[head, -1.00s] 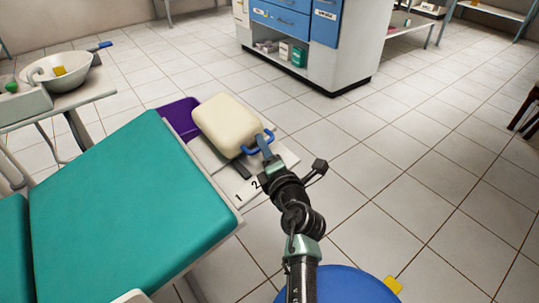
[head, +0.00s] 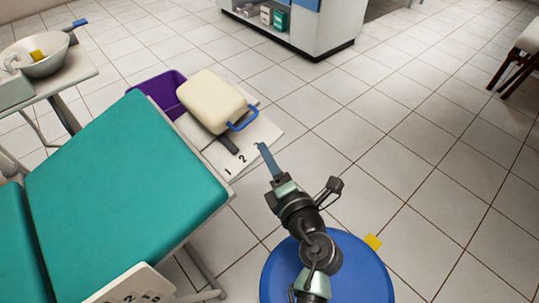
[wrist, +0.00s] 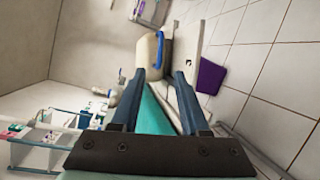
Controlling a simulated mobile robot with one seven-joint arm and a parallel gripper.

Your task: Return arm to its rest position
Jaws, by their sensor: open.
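My gripper (head: 262,146) is in the head view, at the end of my black arm, to the right of the teal chair. In the wrist view my gripper (wrist: 165,75) shows two blue fingers spread apart with nothing between them. The cream case (head: 212,100) with a blue handle rests on a white numbered board, and my gripper is apart from it, nearer to me. The case also shows in the wrist view (wrist: 147,52), beyond the fingertips.
The white board (head: 265,134) bears numbers and a dark strip. A purple bin (head: 160,88) stands left of the case. The teal chair (head: 120,180) fills the left. A basin (head: 37,55) and a cabinet (head: 315,35) stand farther back. Open tiled floor lies to the right.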

